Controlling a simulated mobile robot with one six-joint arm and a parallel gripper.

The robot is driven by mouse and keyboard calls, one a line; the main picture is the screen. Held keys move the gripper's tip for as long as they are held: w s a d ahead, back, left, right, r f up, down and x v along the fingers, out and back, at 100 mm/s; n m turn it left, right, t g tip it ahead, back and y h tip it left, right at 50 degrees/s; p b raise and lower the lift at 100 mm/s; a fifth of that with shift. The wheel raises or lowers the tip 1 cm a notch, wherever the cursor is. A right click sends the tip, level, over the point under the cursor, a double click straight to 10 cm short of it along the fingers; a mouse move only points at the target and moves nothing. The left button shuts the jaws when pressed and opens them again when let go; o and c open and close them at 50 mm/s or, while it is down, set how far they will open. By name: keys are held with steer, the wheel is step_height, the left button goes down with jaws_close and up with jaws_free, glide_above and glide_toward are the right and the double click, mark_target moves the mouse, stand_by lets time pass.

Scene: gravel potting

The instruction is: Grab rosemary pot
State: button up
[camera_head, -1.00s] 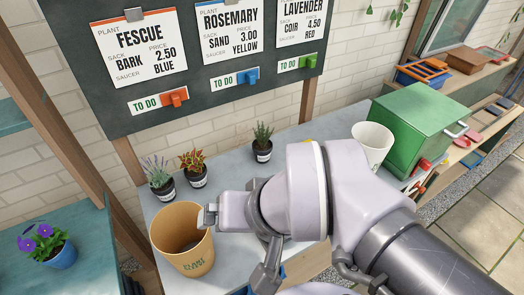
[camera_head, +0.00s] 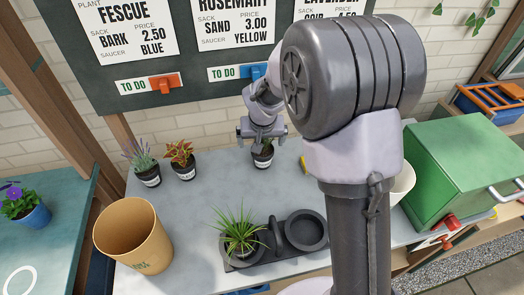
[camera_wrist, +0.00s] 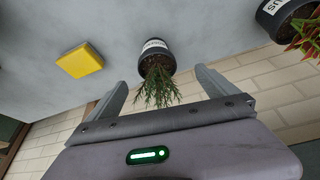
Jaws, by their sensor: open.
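The rosemary pot is a small black pot with a white label and a dark green needle-leaved plant (camera_head: 263,159), standing on the grey table near the back wall. My gripper (camera_head: 262,133) is above and in front of it in the head view and partly hides it. In the wrist view the rosemary pot (camera_wrist: 156,58) appears upside down, its foliage reaching between the two spread fingers. My gripper (camera_wrist: 162,85) is open and empty, and the pot body lies just beyond the fingertips.
A yellow block (camera_wrist: 80,61) lies on the table beside the rosemary pot. A lavender pot (camera_head: 146,172) and a red-leaved pot (camera_head: 182,168) stand to the left. A tan bucket (camera_head: 135,238), a grassy plant (camera_head: 240,235) in a black tray and a green box (camera_head: 462,165) are nearer.

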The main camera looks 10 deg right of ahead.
mark_target(263, 150)
steer(key=b+x, duration=0.1)
steer(key=x, duration=0.3)
steer(key=shift+f, duration=0.15)
steer(key=b+x, duration=0.1)
steer(key=x, duration=0.2)
steer(key=b+x, duration=0.1)
steer(key=x, duration=0.1)
steer(key=shift+s+d+f+b, duration=0.1)
steer(key=shift+d+f+b, duration=0.05)
steer(key=shift+d+b, duration=0.15)
steer(key=c, duration=1.8)
